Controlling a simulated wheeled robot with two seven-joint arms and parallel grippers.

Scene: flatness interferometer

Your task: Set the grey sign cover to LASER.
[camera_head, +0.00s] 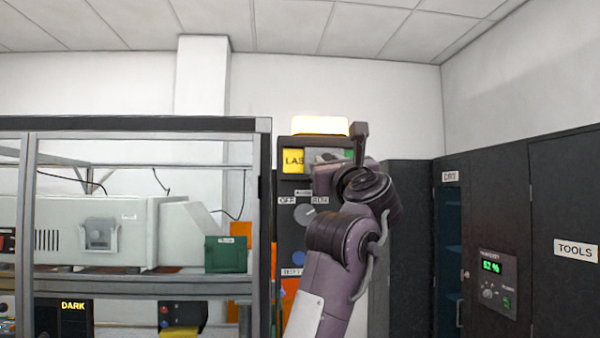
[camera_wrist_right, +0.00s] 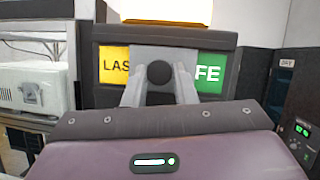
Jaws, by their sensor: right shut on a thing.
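The sign has a yellow panel (camera_wrist_right: 114,66) reading "LAS" on the left and a green panel (camera_wrist_right: 211,73) reading "FE" on the right. The grey sign cover (camera_wrist_right: 160,54) stands between them, over the middle of the sign, and hides the rest of both words. My right gripper (camera_wrist_right: 159,84) is shut on the cover's round black knob (camera_wrist_right: 160,72), with one finger on each side. In the head view my right arm partly hides the sign, whose yellow panel (camera_head: 293,161) still shows. My left gripper is in neither view.
A lit lamp (camera_head: 320,126) sits above the sign. Below it is a dark panel with a rotary knob (camera_head: 303,213) and a blue button (camera_head: 298,257). A framed bench (camera_head: 140,285) stands left; dark cabinets (camera_head: 565,205) stand right.

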